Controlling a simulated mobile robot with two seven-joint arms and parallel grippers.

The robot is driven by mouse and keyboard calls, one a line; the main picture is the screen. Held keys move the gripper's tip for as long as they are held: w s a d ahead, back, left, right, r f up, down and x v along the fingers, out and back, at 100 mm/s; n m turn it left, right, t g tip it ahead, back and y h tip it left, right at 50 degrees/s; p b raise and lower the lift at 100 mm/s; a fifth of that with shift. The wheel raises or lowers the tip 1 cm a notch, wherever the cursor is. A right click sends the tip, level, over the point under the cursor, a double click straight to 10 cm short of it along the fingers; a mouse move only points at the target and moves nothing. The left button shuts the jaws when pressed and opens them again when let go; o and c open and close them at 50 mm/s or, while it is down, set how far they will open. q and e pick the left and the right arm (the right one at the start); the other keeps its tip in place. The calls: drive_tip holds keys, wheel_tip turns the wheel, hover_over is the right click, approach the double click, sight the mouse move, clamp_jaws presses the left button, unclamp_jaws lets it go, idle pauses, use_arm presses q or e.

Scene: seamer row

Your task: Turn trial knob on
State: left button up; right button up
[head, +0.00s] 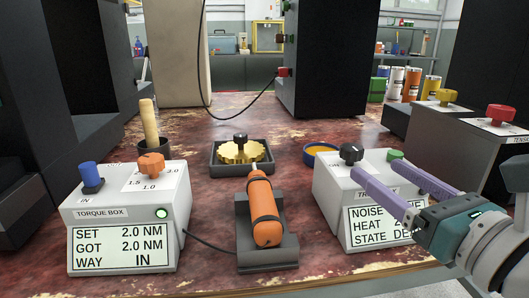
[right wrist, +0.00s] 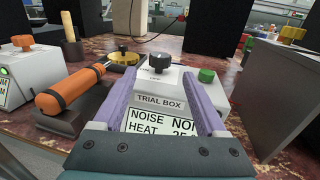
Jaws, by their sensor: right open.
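The trial box (head: 335,196) is a white box at the right front of the table, with a sloped screen partly hidden by my right gripper in the head view. The screen shows NOISE and HEAT lines. A black knob (head: 351,153) stands on its top, with small lettering around it; it also shows in the right wrist view (right wrist: 159,62). A green knob (right wrist: 206,76) stands to its right. My right gripper (head: 376,166) has purple fingers, open and empty. In the wrist view the fingers reach over the box, with the black knob between and beyond the tips. My left gripper is out of view.
A torque box (head: 120,213) with blue and orange knobs stands at left. An orange tool (head: 265,212) lies in a dark cradle (head: 283,251) between the boxes. Behind are a gold wheel (head: 241,152) in a tray and another box (head: 477,140) with a red knob.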

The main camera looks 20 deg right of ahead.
sight(359, 156)
drive_tip(key=w, duration=0.8)
drive_tip(key=shift+w+d, duration=0.15)
drive_tip(key=shift+c, duration=0.2)
clamp_jaws()
